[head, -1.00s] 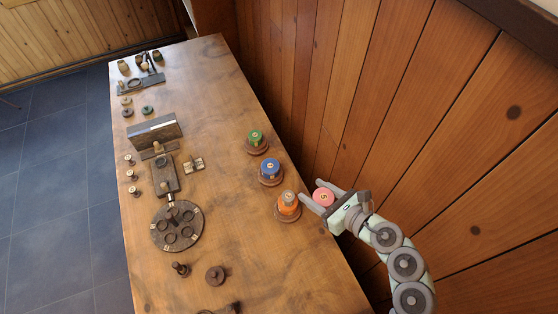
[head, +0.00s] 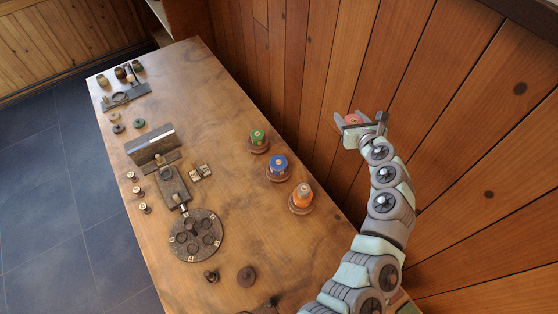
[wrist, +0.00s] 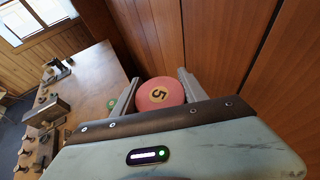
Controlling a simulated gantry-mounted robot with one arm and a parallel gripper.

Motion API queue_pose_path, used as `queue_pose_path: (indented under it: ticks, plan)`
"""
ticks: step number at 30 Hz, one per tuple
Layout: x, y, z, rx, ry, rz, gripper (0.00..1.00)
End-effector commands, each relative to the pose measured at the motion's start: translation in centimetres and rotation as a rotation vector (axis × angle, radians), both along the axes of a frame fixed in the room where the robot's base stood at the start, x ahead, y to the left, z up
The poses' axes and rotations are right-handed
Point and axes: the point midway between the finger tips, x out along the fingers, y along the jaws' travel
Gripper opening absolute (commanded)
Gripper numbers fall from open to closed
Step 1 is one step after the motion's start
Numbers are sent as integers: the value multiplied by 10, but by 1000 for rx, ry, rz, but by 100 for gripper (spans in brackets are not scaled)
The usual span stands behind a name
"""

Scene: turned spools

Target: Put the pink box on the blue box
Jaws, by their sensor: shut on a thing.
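The pink box (head: 352,119) is a round pink piece held in my gripper (head: 354,124), in the air near the wooden wall. The blue box (head: 278,166) is a round blue piece with a pale label on top. It stands upright on a brown round base on the table, left of and below my gripper in the head view.
A green piece (head: 257,138) and an orange piece (head: 302,194) stand on similar bases either side of the blue one. A round dark plate (head: 197,235) and an upright dark board (head: 150,144) are further left. The plank wall (head: 440,120) borders the table's right side.

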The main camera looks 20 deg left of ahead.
Motion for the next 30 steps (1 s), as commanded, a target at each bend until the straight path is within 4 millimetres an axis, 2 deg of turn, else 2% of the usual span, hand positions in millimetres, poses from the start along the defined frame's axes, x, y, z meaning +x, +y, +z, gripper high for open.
queue_pose_path:
  ticks: [1, 4, 6, 9, 15, 26, 30]
  plan:
    - [15, 16, 14, 9, -4, -28, 11]
    - [40, 36, 25, 10, -2, -108, 11]
    - [54, 54, 31, 9, -2, -167, 11]
    - [63, 78, 30, 7, 1, -250, 11]
    - [62, 106, 21, 9, 7, -350, 11]
    - [51, 128, 8, 6, 6, -425, 11]
    - [42, 143, 1, 4, 4, -453, 11]
